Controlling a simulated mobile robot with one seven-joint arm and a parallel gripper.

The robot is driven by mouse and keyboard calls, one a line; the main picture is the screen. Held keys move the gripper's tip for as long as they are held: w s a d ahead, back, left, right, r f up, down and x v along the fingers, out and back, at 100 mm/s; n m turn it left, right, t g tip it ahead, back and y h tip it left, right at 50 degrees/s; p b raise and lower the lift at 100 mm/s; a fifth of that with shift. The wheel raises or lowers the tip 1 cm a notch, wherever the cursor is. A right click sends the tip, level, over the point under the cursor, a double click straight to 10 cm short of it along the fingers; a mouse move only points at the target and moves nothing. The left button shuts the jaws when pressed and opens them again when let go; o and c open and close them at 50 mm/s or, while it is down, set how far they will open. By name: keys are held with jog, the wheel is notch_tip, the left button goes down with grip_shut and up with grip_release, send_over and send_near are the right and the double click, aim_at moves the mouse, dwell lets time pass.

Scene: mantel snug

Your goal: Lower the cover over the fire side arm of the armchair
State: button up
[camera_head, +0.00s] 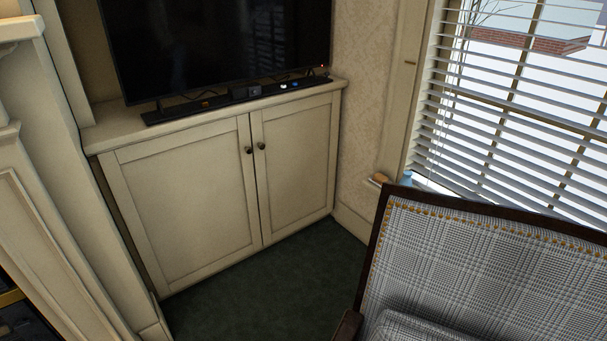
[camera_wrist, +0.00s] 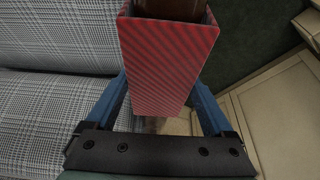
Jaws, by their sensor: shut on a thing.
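The armchair (camera_head: 490,265) has grey checked upholstery, a dark wood frame and brass studs. It stands at the lower right in the head view; its checked seat and back (camera_wrist: 55,60) fill the left of the wrist view. Its fire side arm (camera_head: 347,327) is dark wood, cut by the bottom edge. The cover (camera_wrist: 165,60) is a red striped, box-shaped sleeve. My gripper (camera_wrist: 163,92) is shut on it, one blue finger on each side. Brown wood of the arm (camera_wrist: 168,8) shows at the cover's far open end; I cannot tell how deep it sits inside.
A cream cabinet (camera_head: 200,185) with a television (camera_head: 215,45) stands at the back. The fireplace surround (camera_head: 45,210) is at the left. Green carpet (camera_head: 265,290) lies clear between cabinet and armchair. A blinded window (camera_head: 520,100) is behind the chair.

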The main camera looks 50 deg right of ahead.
jog(key=o, duration=1.1)
jog(key=p+v, duration=0.3)
jog(key=v, duration=1)
